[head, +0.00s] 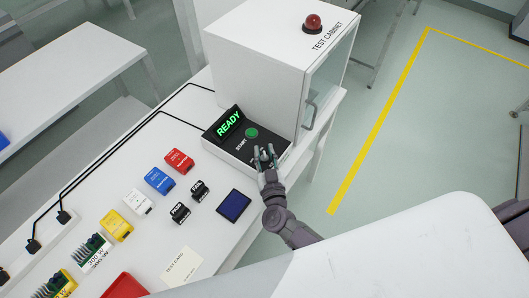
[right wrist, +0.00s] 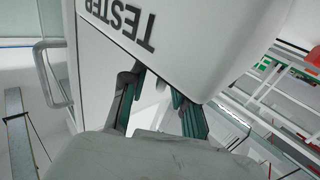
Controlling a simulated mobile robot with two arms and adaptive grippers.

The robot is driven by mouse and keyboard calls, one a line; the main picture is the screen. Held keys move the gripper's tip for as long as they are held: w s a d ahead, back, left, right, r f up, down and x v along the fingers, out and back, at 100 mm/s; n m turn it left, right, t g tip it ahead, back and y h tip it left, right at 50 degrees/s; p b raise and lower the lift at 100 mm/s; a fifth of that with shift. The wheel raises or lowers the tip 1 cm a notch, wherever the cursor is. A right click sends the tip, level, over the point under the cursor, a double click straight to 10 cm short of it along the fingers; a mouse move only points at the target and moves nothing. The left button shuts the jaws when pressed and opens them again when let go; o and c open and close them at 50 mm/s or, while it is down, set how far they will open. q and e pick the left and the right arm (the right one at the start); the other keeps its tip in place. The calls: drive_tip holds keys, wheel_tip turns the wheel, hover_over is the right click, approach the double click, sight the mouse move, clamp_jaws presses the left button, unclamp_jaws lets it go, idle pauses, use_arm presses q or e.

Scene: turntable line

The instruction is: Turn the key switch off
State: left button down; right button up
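The tester's black control panel (head: 238,141) sits on the table in front of the white test cabinet (head: 262,65). Its display (head: 228,123) reads READY in green, and a green START button (head: 252,132) is next to it. My right gripper (head: 265,152) is over the right end of the panel, with its fingers apart. The key switch cannot be made out; the gripper covers that part of the panel. In the right wrist view the fingers (right wrist: 158,100) stand apart beside the white face lettered TESTER (right wrist: 130,20). My left gripper is not in view.
A red lamp (head: 312,24) tops the cabinet, whose glass door has a handle (head: 310,112). Red (head: 179,160), blue (head: 158,181), white (head: 137,202) and yellow (head: 116,225) blocks line the table. A dark blue square (head: 234,205) lies near my right arm.

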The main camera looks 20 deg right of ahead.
clamp_jaws()
drive_tip(key=shift+n+y, duration=0.4)
drive_tip(key=shift+y, duration=0.1)
drive_tip(key=n+y+b, duration=0.1)
drive_tip(key=n+y, duration=0.1)
drive_tip(key=y, duration=0.1)
drive_tip(key=shift+d+f, duration=0.1)
drive_tip(key=n+g+y+b, duration=0.2)
drive_tip(key=n+y+b, duration=0.1)
drive_tip(key=y+b, duration=0.1)
drive_tip(key=n+g+y+b, duration=0.2)
drive_tip(key=n+y+b, duration=0.1)
drive_tip(key=b, duration=0.4)
drive_tip(key=n+g+y+b, duration=0.2)
drive_tip(key=n+y+b, duration=0.1)
drive_tip(key=y+b, duration=0.2)
drive_tip(key=shift+w+f+b, duration=0.1)
drive_tip(key=shift+f+b, duration=0.1)
drive_tip(key=shift+b, duration=0.25)
drive_tip(key=g+y, duration=0.1)
drive_tip(key=n+g+b, duration=0.1)
drive_tip(key=shift+r+n+g+y, duration=0.25)
drive_tip(key=shift+n+g+y, duration=0.05)
drive_tip(key=shift+g+y, duration=0.1)
drive_tip(key=shift+n+g+y, duration=0.5)
drive_tip(key=shift+n+g, duration=0.3)
drive_tip(key=shift+g, duration=0.3)
drive_tip(key=shift+r+n+g, duration=0.1)
drive_tip(key=shift+n+g, duration=0.2)
drive_tip(key=shift+g, duration=0.2)
